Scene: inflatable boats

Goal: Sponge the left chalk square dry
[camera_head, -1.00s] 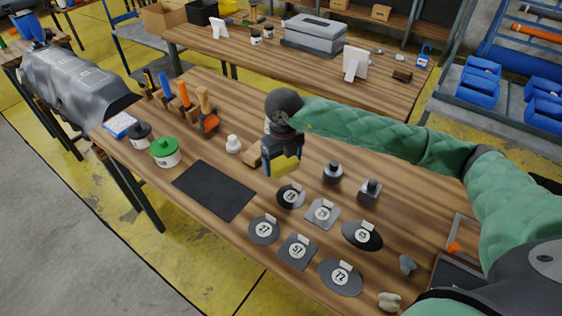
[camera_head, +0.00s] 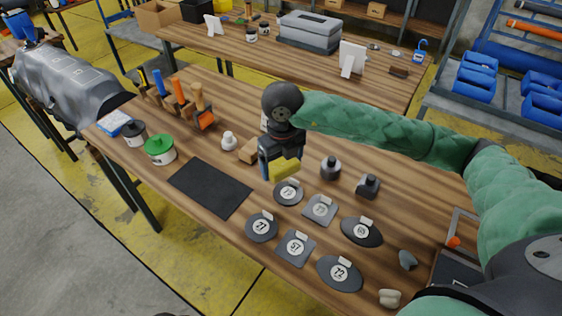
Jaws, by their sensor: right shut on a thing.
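A grey inflatable tube (camera_head: 70,92) rests on a stand at the far left. Faint pale square outlines show on its top; the left chalk square (camera_head: 54,59) is the one farther left. Whether its surface is wet is too small to tell. My right gripper (camera_head: 279,163) is over the middle of the near table, far to the right of the tube. It is shut on a yellow sponge (camera_head: 285,169), which hangs just above the patches. The fingers partly hide the sponge. My left gripper is not in view.
The near wooden table (camera_head: 115,165) holds a black mat (camera_head: 210,187), several numbered patches, a green-lidded pot (camera_head: 159,150), a dark-lidded pot (camera_head: 132,133) and a rack of upright handled tools (camera_head: 180,100). Floor is open in front of the tube.

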